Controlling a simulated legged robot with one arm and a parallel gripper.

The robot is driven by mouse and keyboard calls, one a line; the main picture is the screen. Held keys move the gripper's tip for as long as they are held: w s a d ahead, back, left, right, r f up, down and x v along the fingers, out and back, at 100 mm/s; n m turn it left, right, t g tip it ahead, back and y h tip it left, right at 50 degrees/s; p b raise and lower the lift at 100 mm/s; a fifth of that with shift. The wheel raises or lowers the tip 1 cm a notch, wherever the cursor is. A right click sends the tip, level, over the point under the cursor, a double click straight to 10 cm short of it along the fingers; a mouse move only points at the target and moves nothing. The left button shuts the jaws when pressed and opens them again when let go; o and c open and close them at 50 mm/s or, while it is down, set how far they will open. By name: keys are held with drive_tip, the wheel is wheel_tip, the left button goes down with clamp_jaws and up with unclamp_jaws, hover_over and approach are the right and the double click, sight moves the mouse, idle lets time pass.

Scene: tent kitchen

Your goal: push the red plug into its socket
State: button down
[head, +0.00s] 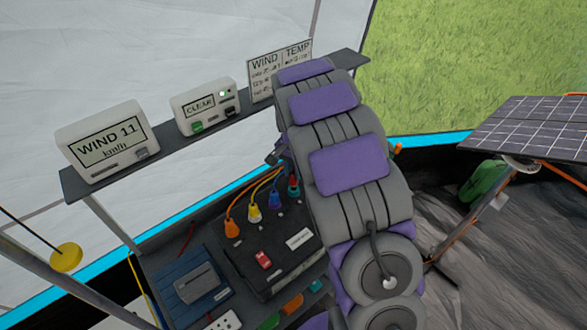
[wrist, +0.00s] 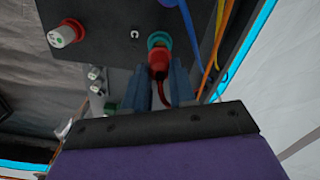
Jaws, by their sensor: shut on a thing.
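The red plug (wrist: 160,60) is in the wrist view, with its red cable trailing down between the fingers. My gripper (wrist: 160,76) is shut on it, one blue-grey finger on each side. A teal ring socket (wrist: 157,38) on the dark box face lies right at the plug's front end. The plug overlaps the ring; I cannot tell how deep it sits. In the head view the red plug (head: 294,189) shows small at the box's right edge beside my arm, which hides the gripper.
The black box (head: 262,280) also carries an orange plug (head: 232,228), a yellow plug (head: 254,213), a blue plug (head: 275,199) and a red switch (head: 263,259). A shelf (head: 160,160) with display units runs above. Blue and orange cables hang right of my gripper in the wrist view.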

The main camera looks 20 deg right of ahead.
drive_tip(key=shift+f, duration=1.4)
idle(0.5)
drive_tip(key=c, duration=0.8)
unclamp_jaws()
drive_tip(key=shift+c, duration=0.2)
drive_tip(key=shift+r, duration=0.1)
wheel_tip(320, 180, up, 17)
drive_tip(key=p, duration=0.4)
drive_tip(key=s+a+r+n, duration=0.1)
drive_tip(key=s+a+n, duration=0.1)
drive_tip(key=s, duration=1.1)
drive_tip(key=s+a+r+n+g, duration=0.1)
drive_tip(key=s+n, duration=0.3)
drive_tip(key=s, duration=0.9)
drive_tip(key=s+a+r+n, duration=0.1)
drive_tip(key=s+a+n, duration=0.2)
drive_tip(key=s, duration=0.9)
drive_tip(key=shift+s+r+n+g, duration=0.15)
drive_tip(key=shift+s+n+g, duration=0.25)
drive_tip(key=shift+a, duration=0.1)
